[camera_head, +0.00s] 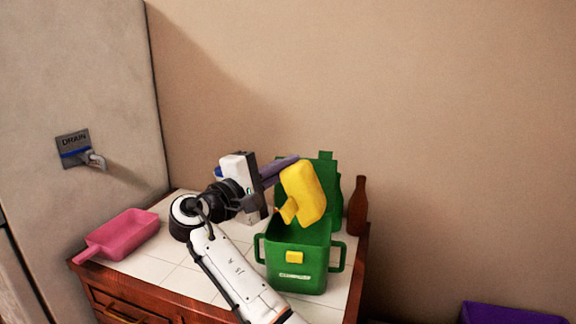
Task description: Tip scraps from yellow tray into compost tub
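The yellow tray (307,192) is held in the air above the compost tub, steeply tilted, with its short handle low on the left. My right gripper (277,192) reaches it from the left and appears shut on it near the handle; the exact contact is hard to see. The green compost tub (312,274) stands open on the tiled counter, with side handles, a yellow latch on the front and its lid raised behind. I see no scraps; the inside of the tub is mostly hidden. My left gripper is out of view.
A pink tray (126,236) with a handle lies on the counter's left side. A brown bottle (357,206) stands behind the tub on the right. A light wall panel with a drain lever (95,160) is at left. A purple container (508,314) shows at lower right.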

